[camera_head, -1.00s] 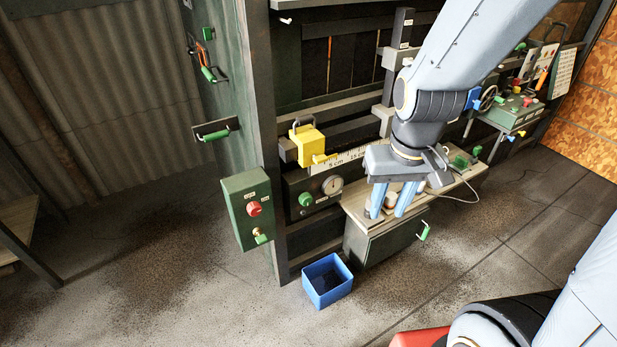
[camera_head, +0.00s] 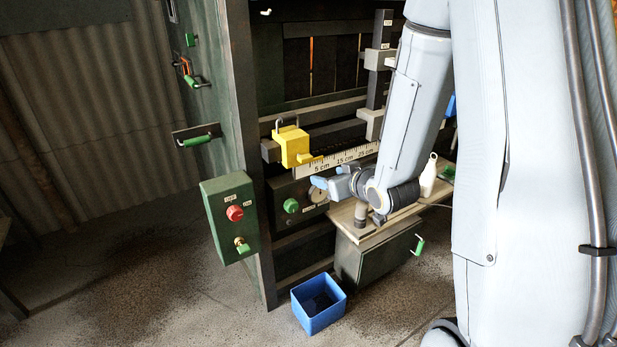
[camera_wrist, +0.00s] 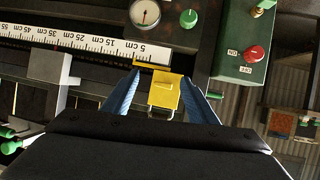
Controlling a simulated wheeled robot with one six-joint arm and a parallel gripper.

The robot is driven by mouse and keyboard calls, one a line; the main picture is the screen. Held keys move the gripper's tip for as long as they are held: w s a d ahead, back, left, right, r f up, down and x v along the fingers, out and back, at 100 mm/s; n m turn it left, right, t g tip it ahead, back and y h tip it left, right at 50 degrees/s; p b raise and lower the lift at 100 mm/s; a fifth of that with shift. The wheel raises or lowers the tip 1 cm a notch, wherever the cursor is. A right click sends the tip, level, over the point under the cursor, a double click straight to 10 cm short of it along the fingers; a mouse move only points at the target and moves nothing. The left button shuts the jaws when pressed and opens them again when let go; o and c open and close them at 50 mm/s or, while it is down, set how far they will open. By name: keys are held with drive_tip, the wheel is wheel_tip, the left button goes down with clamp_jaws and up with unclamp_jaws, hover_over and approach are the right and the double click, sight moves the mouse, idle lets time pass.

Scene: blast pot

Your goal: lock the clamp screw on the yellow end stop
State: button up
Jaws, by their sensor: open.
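The yellow end stop (camera_head: 293,147) sits on a dark rail at the left end of the white ruler (camera_head: 335,160). A grey loop (camera_head: 286,121) stands up from its top, and a small yellow tab sticks out to the right. I cannot make out whether the loop is the clamp screw. My gripper (camera_head: 330,176) is open and empty, in front of the rail and low to the right of the end stop. In the wrist view the end stop (camera_wrist: 166,92) shows upside down between my open fingers (camera_wrist: 160,78), apparently beyond them, with its loop toward the gripper.
Below the rail are a green knob (camera_head: 291,205) and a gauge (camera_wrist: 145,13). A green box with a red button (camera_head: 235,213) is at left. Under my arm is a wooden-topped cabinet (camera_head: 345,222) with a pale bottle (camera_head: 429,176). A blue bin (camera_head: 318,318) stands on the floor.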

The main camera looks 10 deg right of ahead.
sight(307, 160)
drive_tip(key=w+a+t+y+b, duration=0.1)
drive_tip(key=w, duration=0.2)
drive_tip(key=w+a+t+y+b, duration=0.1)
drive_tip(key=w+t, duration=0.1)
drive_tip(key=w, duration=0.1)
drive_tip(key=w+a+t+y+b, duration=0.1)
drive_tip(key=w, duration=0.2)
drive_tip(key=shift+w+a+f+n, duration=0.1)
drive_tip(key=shift+w+f+n, duration=0.05)
drive_tip(key=shift+f+n, duration=0.2)
drive_tip(key=shift+c, duration=0.4)
drive_tip(key=c, duration=1)
